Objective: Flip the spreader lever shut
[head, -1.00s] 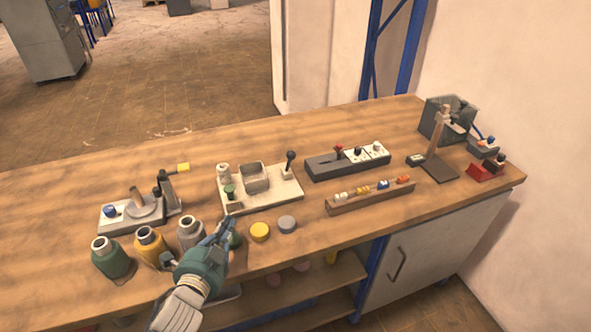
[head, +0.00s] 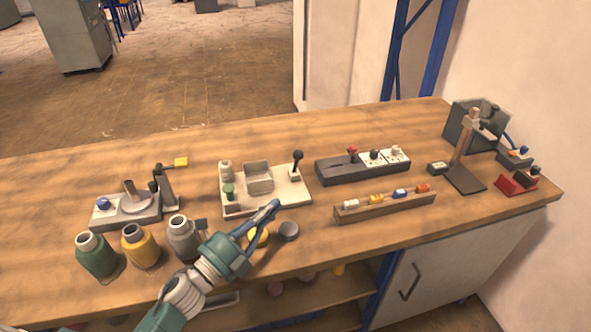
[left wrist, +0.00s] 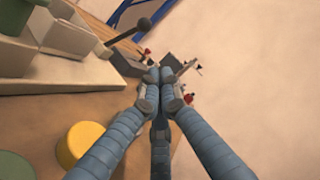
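No label marks the spreader lever. A black ball-topped lever (head: 297,157) stands upright at the right end of a cream base (head: 282,203), which also carries a box and a green-topped post. The lever also shows in the left wrist view (left wrist: 142,24), tilted in that picture, ahead and left of the fingers. Another lever, with a yellow grip (head: 181,162), stands on the grey device at left. My left gripper (head: 272,207) is over the bench in front of the cream base, apart from the lever. Its fingertips (left wrist: 160,75) are together with nothing between. My right gripper is out of view.
Green (head: 96,257), yellow (head: 139,247) and grey (head: 184,240) bottles stand left of my gripper. A yellow cap (head: 259,236) and a grey cap (head: 288,231) lie close to it. A dark switch box (head: 335,172) and a wooden rack (head: 385,210) stand to the right.

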